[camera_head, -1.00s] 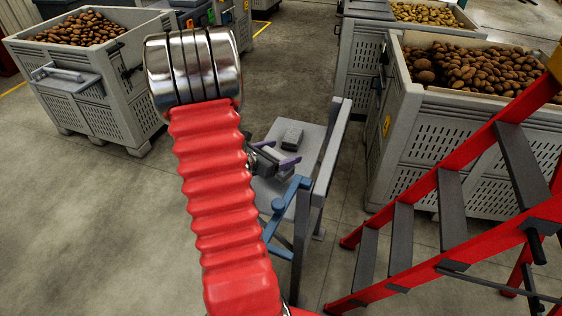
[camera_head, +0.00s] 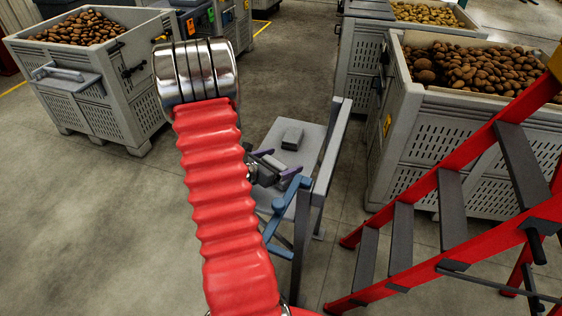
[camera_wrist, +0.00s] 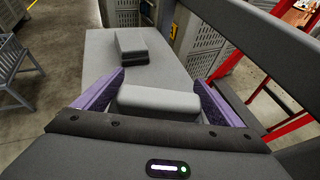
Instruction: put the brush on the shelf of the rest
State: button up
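The brush (camera_head: 292,137), a small grey block with a dark underside, lies on the flat grey shelf (camera_head: 307,133) of the rest. It also shows in the wrist view (camera_wrist: 133,42), beyond my fingertips and apart from them. The shelf (camera_wrist: 180,75) spreads out around it. My gripper (camera_head: 277,162) is at the near edge of the shelf. In the wrist view my gripper (camera_wrist: 161,76) has its two purple fingers spread apart. A light grey piece sits between their bases, and I cannot tell what it is. My arm hides part of the rest.
A grey upright and rail (camera_head: 333,150) border the shelf on the right, with a blue arm (camera_head: 282,205) in front. A red ladder (camera_head: 450,205) stands at right. Potato crates stand at left (camera_head: 95,95) and right (camera_head: 430,140). Floor at left is clear.

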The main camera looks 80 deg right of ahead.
jog(key=shift+o, duration=0.6)
jog(key=shift+r, duration=0.1)
jog(key=shift+w+a+r, duration=0.15)
jog(key=shift+w+a, duration=0.05)
jog(key=shift+a, duration=0.05)
jog(key=v, duration=1.1)
jog(key=shift+a, duration=0.25)
